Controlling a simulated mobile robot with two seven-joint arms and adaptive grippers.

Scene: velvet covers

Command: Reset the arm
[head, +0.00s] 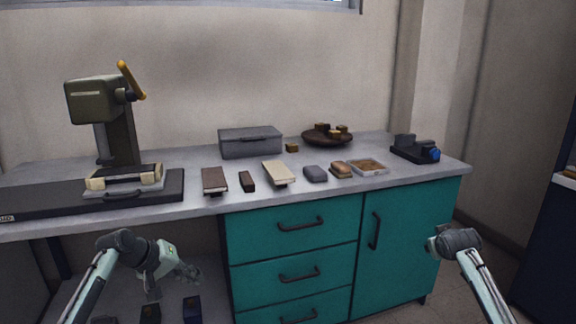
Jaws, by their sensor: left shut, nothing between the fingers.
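My left arm comes in from the lower left, in front of the open space under the worktop (200,157). Its gripper (190,276) is shut and empty, below the front edge of the worktop and touching nothing that I can see.
A press (108,115) with a yellow handle stands at the back left. A grey case (250,142), a brown bowl (322,139), several small blocks, and a black clamp (412,150) stand on the worktop. Teal drawers (260,235) lie below.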

